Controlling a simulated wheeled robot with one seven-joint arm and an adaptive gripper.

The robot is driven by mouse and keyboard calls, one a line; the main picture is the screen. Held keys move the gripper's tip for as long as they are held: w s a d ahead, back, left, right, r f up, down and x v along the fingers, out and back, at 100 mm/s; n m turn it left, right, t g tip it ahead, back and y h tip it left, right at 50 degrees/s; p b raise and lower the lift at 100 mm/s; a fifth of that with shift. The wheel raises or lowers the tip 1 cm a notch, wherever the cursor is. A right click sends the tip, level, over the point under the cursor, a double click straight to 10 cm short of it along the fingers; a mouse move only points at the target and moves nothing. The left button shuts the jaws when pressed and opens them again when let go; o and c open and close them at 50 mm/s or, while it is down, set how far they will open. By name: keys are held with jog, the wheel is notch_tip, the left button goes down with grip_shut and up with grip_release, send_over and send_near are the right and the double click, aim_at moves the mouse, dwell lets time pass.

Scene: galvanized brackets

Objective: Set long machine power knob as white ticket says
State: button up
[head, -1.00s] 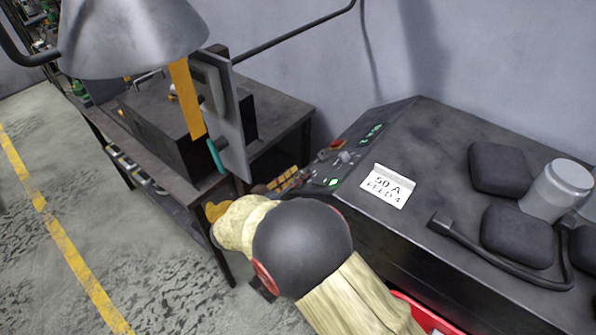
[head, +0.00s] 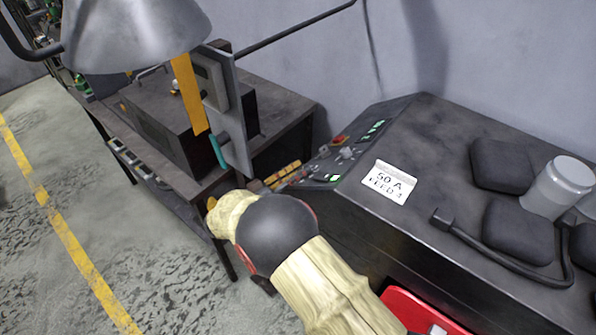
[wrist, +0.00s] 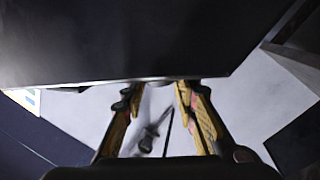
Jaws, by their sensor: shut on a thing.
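A white ticket (head: 390,182) lies on top of the long dark machine (head: 450,150); it reads "50 A" with "FEED" and a less clear figure below. The machine's sloped control panel (head: 350,150) has green displays, a red part and small grey knobs. My gripper (head: 288,174) is at the panel's lower left edge, its yellow fingers partly behind my arm. In the wrist view my gripper (wrist: 165,100) has its fingertips at the edge of a dark slab. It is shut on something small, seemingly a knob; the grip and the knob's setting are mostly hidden.
A workbench (head: 285,95) with a dark box (head: 165,125) stands left of the machine. A grey lamp shade (head: 135,35) hangs close in front. Dark pads (head: 505,165), a grey cylinder (head: 558,188) and a cable lie on the machine. A red container (head: 400,305) stands below.

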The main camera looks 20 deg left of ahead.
jog(key=o, duration=1.1)
jog(key=shift+o, duration=0.2)
jog(key=v, duration=1.2)
jog(key=shift+s+a+f, duration=0.1)
jog(key=shift+f, duration=0.05)
